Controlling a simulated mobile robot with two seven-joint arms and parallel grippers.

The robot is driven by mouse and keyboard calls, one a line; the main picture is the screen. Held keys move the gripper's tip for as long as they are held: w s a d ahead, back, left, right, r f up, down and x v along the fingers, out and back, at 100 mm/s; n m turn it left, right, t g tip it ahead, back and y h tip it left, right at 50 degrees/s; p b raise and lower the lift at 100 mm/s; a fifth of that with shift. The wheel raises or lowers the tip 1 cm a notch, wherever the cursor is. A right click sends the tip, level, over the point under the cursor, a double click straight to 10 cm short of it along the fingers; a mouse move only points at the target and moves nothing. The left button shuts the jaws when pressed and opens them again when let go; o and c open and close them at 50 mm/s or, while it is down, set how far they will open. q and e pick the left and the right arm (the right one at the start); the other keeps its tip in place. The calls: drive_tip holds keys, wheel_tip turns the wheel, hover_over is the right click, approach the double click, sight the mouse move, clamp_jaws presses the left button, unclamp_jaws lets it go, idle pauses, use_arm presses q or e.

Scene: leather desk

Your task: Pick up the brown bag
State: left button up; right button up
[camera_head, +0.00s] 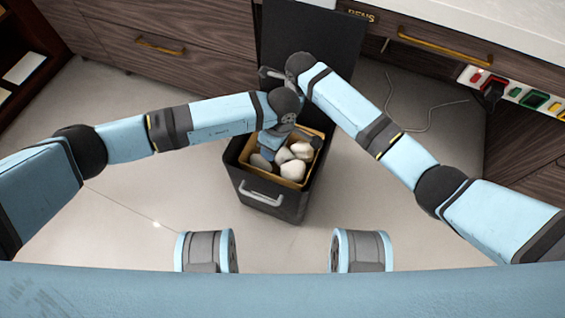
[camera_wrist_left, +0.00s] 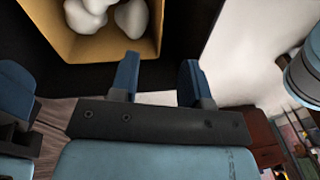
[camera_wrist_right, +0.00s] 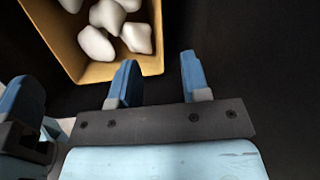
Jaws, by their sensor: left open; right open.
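The brown bag (camera_head: 281,181) is a tan, open-topped, box-like container holding several white and grey stones. It sits inside a black bin. In the left wrist view the bag (camera_wrist_left: 92,51) is at upper left, and my left gripper (camera_wrist_left: 160,68) is open and empty, its fingers either side of the line of one bag wall. In the right wrist view the bag (camera_wrist_right: 150,62) is also at upper left, and my right gripper (camera_wrist_right: 158,68) is open and empty, likewise lined up with a wall. Contact cannot be told. In the head view my arms largely hide the grippers.
The black bin (camera_head: 290,207) stands on the pale floor with a grey handle in front and a raised dark panel (camera_head: 312,35) behind. Wooden drawers (camera_head: 140,35) are behind at left. A counter with coloured items (camera_head: 494,88) is at right. Floor is clear around the bin's front.

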use_arm(q)
drive_tip(key=shift+s, duration=0.1)
use_arm(e)
drive_tip(key=shift+s, duration=0.1)
use_arm(q)
drive_tip(key=f, duration=0.4)
drive_tip(key=a+f, duration=0.1)
drive_tip(key=f, duration=0.4)
drive_tip(key=s+a+f, duration=0.1)
drive_tip(key=f, duration=0.3)
drive_tip(key=shift+a+f, duration=0.1)
drive_tip(key=shift+f, duration=0.2)
use_arm(e)
drive_tip(key=f, duration=0.4)
drive_tip(key=w+f, duration=0.1)
drive_tip(key=f, duration=0.4)
drive_tip(key=w+f, duration=0.1)
drive_tip(key=f, duration=0.3)
drive_tip(key=shift+w+a+f, duration=0.15)
drive_tip(key=shift+a+f, duration=0.15)
drive_tip(key=shift+a, duration=0.1)
use_arm(q)
clamp_jaws()
use_arm(e)
clamp_jaws()
